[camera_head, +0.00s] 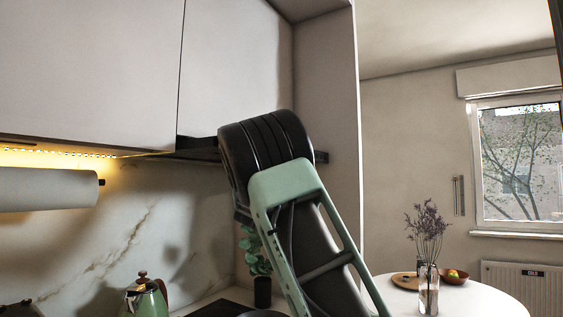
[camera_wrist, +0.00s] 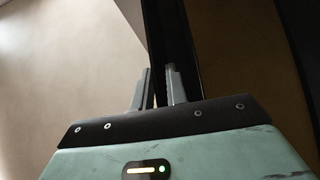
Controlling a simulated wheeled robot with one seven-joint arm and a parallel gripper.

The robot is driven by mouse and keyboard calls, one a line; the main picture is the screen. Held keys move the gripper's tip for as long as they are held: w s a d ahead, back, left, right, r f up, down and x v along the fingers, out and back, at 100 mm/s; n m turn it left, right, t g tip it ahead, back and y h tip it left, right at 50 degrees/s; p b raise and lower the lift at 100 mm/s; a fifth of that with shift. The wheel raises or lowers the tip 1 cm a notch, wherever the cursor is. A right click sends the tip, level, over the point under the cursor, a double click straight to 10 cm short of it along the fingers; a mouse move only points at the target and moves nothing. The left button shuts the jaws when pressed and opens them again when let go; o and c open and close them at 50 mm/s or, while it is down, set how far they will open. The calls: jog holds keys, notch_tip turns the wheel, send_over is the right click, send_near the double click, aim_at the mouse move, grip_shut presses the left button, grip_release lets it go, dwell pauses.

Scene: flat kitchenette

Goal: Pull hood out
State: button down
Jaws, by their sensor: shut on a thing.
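The hood (camera_head: 197,152) is a dark, slim strip beneath the upper cabinets in the head view, partly hidden behind my arm. In the wrist view the hood's dark front edge (camera_wrist: 170,35) runs away from between my fingers. My gripper (camera_wrist: 158,84) is shut on this edge, one grey finger on each side of it. In the head view my arm reaches up to the hood and hides the fingers and the middle of the hood.
White upper cabinets (camera_head: 85,70) hang above, with a tall side panel (camera_head: 327,95) at the right. A paper roll (camera_head: 45,189) hangs at left. A green kettle (camera_head: 146,298) and a plant (camera_head: 262,291) stand below. A round white table (camera_head: 480,300) is at right.

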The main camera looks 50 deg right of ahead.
jog(key=c, duration=1.4)
grip_release()
jog(key=b+v, duration=0.5)
jog(key=v, duration=1.2)
jog(key=shift+a+f+b, duration=0.15)
jog(key=shift+a+b, duration=0.1)
jog(key=shift+b, duration=0.15)
jog(key=shift+t, duration=0.3)
